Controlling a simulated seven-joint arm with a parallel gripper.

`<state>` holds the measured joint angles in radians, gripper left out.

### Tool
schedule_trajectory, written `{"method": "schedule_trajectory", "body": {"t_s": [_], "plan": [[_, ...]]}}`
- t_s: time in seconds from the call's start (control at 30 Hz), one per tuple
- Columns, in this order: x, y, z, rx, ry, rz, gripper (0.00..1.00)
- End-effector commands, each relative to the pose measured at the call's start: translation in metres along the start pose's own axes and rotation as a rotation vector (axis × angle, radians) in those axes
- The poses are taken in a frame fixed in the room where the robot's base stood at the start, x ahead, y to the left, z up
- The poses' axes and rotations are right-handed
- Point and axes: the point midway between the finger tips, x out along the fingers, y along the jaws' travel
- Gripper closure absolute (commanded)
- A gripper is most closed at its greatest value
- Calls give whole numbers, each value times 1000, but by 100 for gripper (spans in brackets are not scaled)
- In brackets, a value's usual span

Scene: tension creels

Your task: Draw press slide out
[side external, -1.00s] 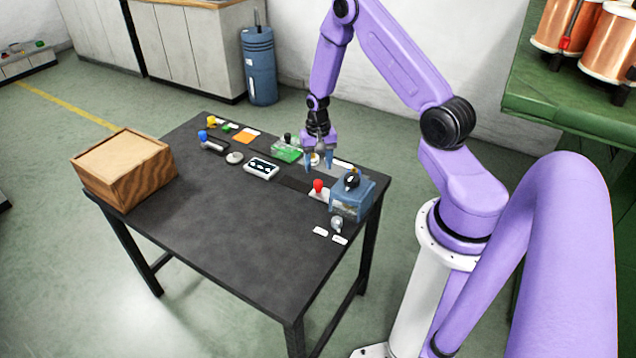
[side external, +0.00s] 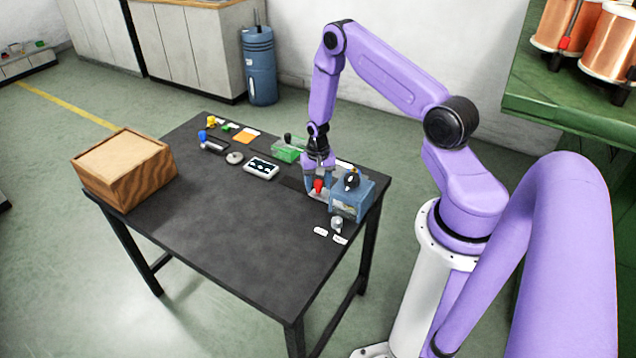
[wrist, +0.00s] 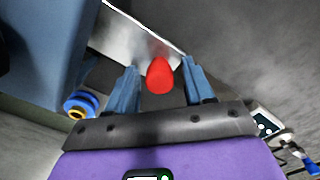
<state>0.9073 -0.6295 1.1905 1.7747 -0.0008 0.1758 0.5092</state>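The blue box-shaped press (side external: 352,203) with a black knob on top stands at the table's right end. A pale metal slide plate (wrist: 118,38) reaches out from its side and carries a red knob (wrist: 160,76). The red knob also shows in the side view (side external: 318,187). My gripper (wrist: 161,84) is low over the plate, its two blue fingers spread on either side of the red knob. In the wrist view, gaps show between the knob and both fingers. The knob's lower end is hidden.
A control box (side external: 262,168), a grey disc (side external: 235,158) and a green block (side external: 286,152) stand left of the press. A small grey knob (side external: 337,223) and white labels lie in front. A wooden box (side external: 124,170) sits far left. The table's front middle is clear.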

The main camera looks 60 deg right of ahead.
Motion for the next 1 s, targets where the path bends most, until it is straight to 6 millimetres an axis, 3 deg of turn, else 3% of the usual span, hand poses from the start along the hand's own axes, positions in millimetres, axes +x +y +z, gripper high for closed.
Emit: {"method": "schedule_trajectory", "body": {"t_s": [0.03,0.13,0.17,0.37,0.8,1.0], "plan": [[0,0,0,0,0,0,65],[0,0,0,0,0,0,98],[0,0,0,0,0,0,100],[0,-6,-5,-1,2,-1,100],[0,-59,-58,-2,4,-2,100],[0,-71,-72,0,2,-1,100]]}}
